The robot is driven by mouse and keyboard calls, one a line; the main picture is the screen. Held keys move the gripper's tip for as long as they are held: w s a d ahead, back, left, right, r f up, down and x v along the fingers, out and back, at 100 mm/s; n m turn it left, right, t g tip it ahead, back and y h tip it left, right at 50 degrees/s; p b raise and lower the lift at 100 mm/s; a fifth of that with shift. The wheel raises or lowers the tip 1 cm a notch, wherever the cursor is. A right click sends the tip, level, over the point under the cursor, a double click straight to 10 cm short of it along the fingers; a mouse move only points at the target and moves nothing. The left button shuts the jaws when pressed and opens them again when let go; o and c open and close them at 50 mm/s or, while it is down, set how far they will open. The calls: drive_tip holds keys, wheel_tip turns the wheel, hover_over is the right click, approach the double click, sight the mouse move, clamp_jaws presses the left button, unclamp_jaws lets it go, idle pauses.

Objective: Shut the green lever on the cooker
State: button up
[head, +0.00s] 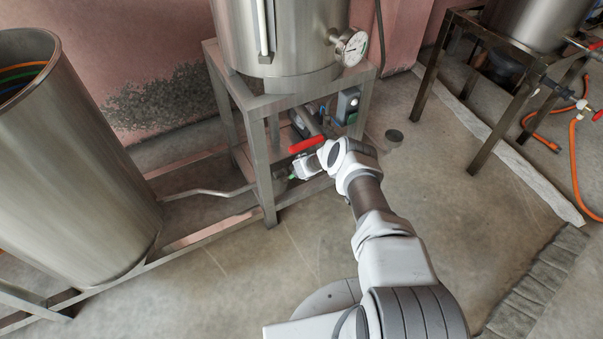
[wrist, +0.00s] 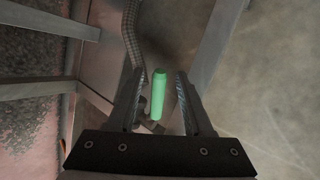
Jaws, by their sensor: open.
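The green lever (wrist: 158,96) shows in the wrist view as a short, bright green handle. It lies between the two open fingers of my gripper (wrist: 160,100), with a gap visible on each side. In the head view only a small bit of green (head: 292,177) shows beside my gripper (head: 298,168), low at the cooker's stand. The cooker (head: 270,40) is a steel vessel with a dial gauge, standing on a metal frame (head: 262,165). The lever's mount is mostly hidden behind my gripper in the head view.
A red handle (head: 308,144) sits just above my gripper, close to it. A frame leg (wrist: 215,45) stands to the right in the wrist view. A braided hose (wrist: 131,35) runs behind the lever. A large steel drum (head: 70,170) stands at left.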

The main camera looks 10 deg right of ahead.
drive_tip(key=shift+w+f, duration=0.25)
drive_tip(key=shift+c, duration=0.3)
clamp_jaws()
idle(1.2)
